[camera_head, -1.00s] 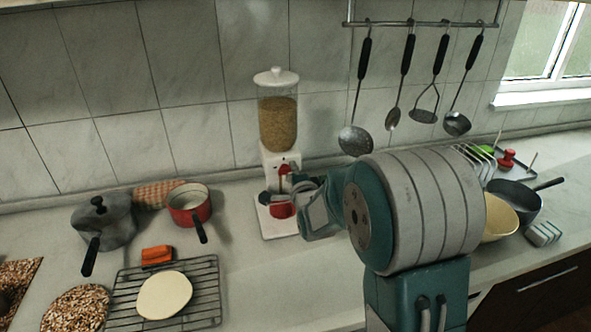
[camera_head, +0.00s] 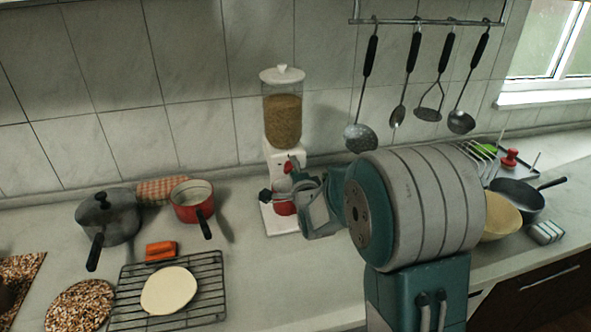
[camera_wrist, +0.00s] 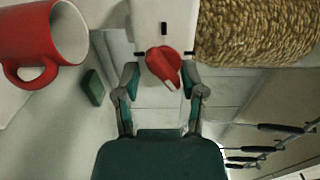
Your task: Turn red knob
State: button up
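The red knob (camera_head: 290,165) is on the front of a white cereal dispenser (camera_head: 282,105) with a clear jar of grain. In the wrist view the red knob (camera_wrist: 164,66) sits between my two fingers, tilted, its pale tip pointing down and right. My gripper (camera_wrist: 161,80) is open, one finger on each side of the knob, with a small gap visible on both sides. In the head view my gripper (camera_head: 284,182) is at the dispenser's front and partly hides it. A red mug (camera_head: 284,208) stands below the knob; the mug (camera_wrist: 40,45) is at the wrist view's upper left.
A red pot (camera_head: 190,203), a grey pot (camera_head: 108,222), an orange packet (camera_head: 160,251) and a wire rack (camera_head: 208,285) stand to the left. Utensils hang from a rail (camera_head: 430,21) at upper right. A pale bowl (camera_head: 500,222) and dark pan (camera_head: 518,200) are at right.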

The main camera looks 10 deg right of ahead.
jog(key=s, duration=1.2)
jog(key=o, duration=0.6)
jog(key=w+n, duration=0.4)
jog(key=n, duration=0.3)
jog(key=w+n, duration=0.4)
jog(key=n, duration=0.4)
jog(key=w+a+n, duration=0.1)
jog(key=w+n, duration=0.3)
jog(key=n, duration=0.3)
jog(key=shift+r+n, duration=0.1)
jog(key=shift+n, duration=0.3)
jog(key=c, duration=1.2)
